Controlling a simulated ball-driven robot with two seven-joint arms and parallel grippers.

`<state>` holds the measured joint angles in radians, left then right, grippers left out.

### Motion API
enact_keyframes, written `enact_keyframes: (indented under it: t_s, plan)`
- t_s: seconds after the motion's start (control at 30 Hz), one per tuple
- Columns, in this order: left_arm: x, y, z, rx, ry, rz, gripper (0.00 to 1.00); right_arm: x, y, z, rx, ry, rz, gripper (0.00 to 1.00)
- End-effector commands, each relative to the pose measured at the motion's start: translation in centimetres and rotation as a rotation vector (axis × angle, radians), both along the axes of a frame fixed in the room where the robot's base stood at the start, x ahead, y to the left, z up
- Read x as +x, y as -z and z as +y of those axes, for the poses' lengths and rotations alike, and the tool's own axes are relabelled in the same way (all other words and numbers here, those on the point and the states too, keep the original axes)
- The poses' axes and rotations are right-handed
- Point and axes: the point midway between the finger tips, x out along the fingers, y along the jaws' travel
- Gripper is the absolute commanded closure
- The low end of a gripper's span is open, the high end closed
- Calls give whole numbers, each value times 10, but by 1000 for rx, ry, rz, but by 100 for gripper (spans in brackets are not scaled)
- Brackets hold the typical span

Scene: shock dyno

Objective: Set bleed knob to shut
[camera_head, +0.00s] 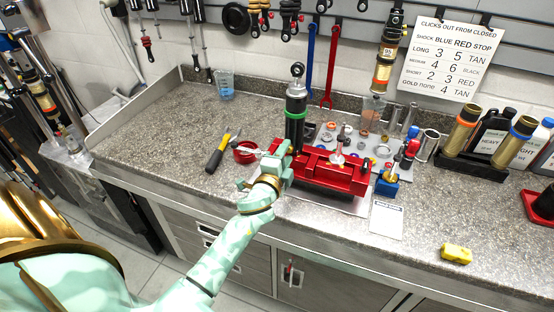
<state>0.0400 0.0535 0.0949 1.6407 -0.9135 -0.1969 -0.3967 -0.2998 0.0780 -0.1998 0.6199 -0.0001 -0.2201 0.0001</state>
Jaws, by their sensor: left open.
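A black shock with a green ring (296,112) stands upright in a red vise-like fixture (335,178) on the bench. My left gripper (268,162) is open at the left end of the red fixture, just below and left of the shock's lower body. Nothing shows clearly between its fingers. The bleed knob cannot be made out for certain; the hand may hide it. My right gripper is not in view.
A tray of small parts (378,150) is behind the fixture. A white card (387,218) and yellow block (456,253) lie in front and right. The front right counter is mostly clear.

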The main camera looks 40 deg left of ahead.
Motion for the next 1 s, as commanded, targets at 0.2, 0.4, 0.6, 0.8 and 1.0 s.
enact_keyframes:
  t_s: [0.2,0.4,0.6,0.8,1.0]
  plan:
    - [-45,2,-11,-1,-1,4,58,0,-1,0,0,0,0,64]
    - [-100,3,-24,-2,-1,5,58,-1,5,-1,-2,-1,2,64]
    - [-137,3,-33,-3,-2,4,58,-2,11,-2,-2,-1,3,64]
    - [-152,1,-36,0,-2,3,58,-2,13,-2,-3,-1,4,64]
    - [-153,0,-36,1,-1,1,58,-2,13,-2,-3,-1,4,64]
